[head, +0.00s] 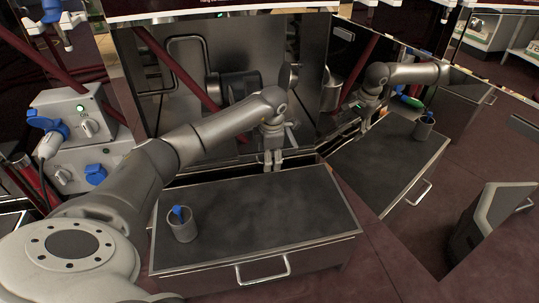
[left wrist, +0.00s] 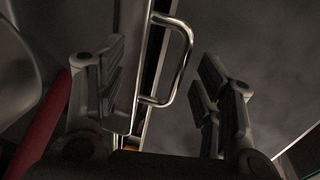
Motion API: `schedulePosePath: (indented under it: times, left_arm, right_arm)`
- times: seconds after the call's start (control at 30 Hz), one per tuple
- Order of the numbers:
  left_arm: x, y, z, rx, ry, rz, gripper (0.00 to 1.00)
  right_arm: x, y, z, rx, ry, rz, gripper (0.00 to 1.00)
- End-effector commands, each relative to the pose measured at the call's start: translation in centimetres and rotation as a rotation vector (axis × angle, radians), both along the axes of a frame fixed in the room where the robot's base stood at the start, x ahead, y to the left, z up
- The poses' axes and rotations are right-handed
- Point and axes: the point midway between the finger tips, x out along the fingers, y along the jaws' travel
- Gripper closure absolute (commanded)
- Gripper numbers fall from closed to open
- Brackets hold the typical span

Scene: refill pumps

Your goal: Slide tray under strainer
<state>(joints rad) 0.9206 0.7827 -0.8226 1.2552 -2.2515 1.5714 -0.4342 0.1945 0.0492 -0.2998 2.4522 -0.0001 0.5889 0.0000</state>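My left gripper (head: 273,168) points down at the back edge of the dark-topped metal unit. In the left wrist view its fingers (left wrist: 168,95) are open and apart. A bent metal handle (left wrist: 187,50) shows in the space between and beyond them, with no visible grip on it. The handle joins a pale metal edge (left wrist: 133,60), which may be the tray; its body is mostly hidden. I cannot clearly pick out the strainer. My right gripper is not in view; the arm at the right appears to be a reflection.
A metal cup (head: 182,230) with a blue item stands at the left of the dark top (head: 265,205). A drawer handle (head: 263,280) projects in front. Grey socket boxes (head: 80,125) stand left. Shiny steel panels (head: 180,80) close off the back. Most of the top is clear.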

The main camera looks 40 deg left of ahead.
Motion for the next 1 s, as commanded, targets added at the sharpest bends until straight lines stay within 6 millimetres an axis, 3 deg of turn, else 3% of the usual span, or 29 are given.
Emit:
schedulePosePath:
  times: [0.27, 0.7, 1.0]
  left_arm:
    - [-0.1, -0.1, 0.5, 0.000, 0.001, 0.000, 0.39]
    - [-1.1, -1.3, 8.9, 0.001, -0.003, 0.000, 0.39]
    - [-1.5, -1.8, 11.7, 0.000, 0.000, 0.000, 0.39]
  right_arm:
    - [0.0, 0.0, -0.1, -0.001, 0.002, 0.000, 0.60]
    - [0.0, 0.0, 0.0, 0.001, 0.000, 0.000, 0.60]
    - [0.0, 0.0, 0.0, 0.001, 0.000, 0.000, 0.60]
